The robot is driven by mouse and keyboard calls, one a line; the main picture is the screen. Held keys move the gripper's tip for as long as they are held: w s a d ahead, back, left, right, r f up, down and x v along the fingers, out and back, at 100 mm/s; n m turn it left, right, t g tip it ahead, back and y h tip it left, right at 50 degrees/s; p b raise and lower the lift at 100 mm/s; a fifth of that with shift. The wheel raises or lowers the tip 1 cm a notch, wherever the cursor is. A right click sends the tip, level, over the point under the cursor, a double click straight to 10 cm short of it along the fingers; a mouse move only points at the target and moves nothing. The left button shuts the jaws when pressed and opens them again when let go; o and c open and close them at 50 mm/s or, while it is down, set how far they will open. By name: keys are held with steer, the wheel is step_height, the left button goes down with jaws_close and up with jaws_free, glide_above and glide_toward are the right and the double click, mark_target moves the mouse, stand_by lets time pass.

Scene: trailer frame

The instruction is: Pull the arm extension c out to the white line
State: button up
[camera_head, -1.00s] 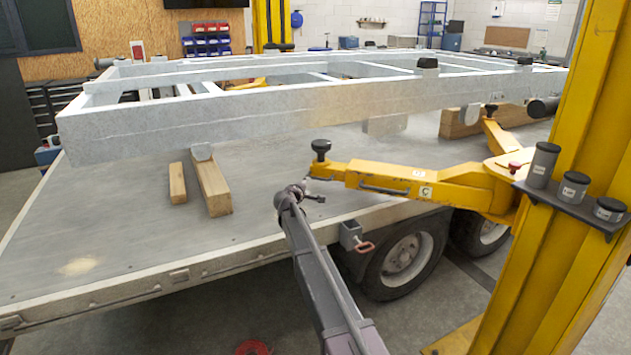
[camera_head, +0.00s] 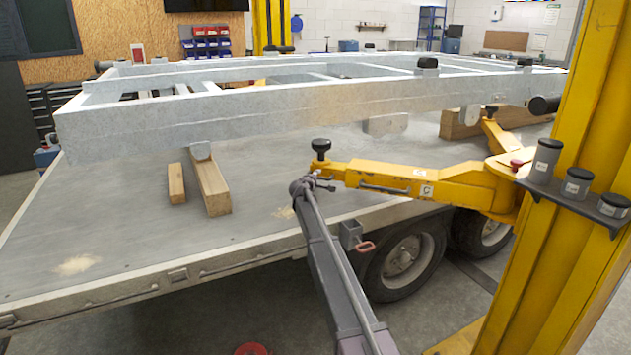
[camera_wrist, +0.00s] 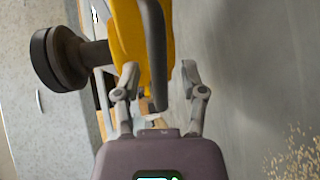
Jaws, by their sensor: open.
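The yellow arm (camera_head: 450,191) carries a label marked C, and its extension (camera_head: 345,172) reaches left over the trailer bed. A round black pad (camera_head: 321,147) stands on the extension's tip; it also shows in the wrist view (camera_wrist: 62,60). A dark grey handle bar (camera_head: 383,187) runs along the extension's near side. In the wrist view the handle bar (camera_wrist: 156,50) reaches between the open fingers of my gripper (camera_wrist: 158,72), with a gap visible on the right. In the head view my gripper (camera_head: 324,184) is beside the extension's tip end. I cannot make out the white line.
A grey steel frame (camera_head: 290,107) spans above the flat trailer bed (camera_head: 120,220). Wooden blocks (camera_head: 211,185) lie under it. A yellow post (camera_head: 560,210) with a shelf of grey cylinders (camera_head: 578,187) stands at right. A red-handled bracket (camera_head: 354,238) juts from the bed edge.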

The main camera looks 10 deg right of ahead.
stand_by(0.3)
jaws_close()
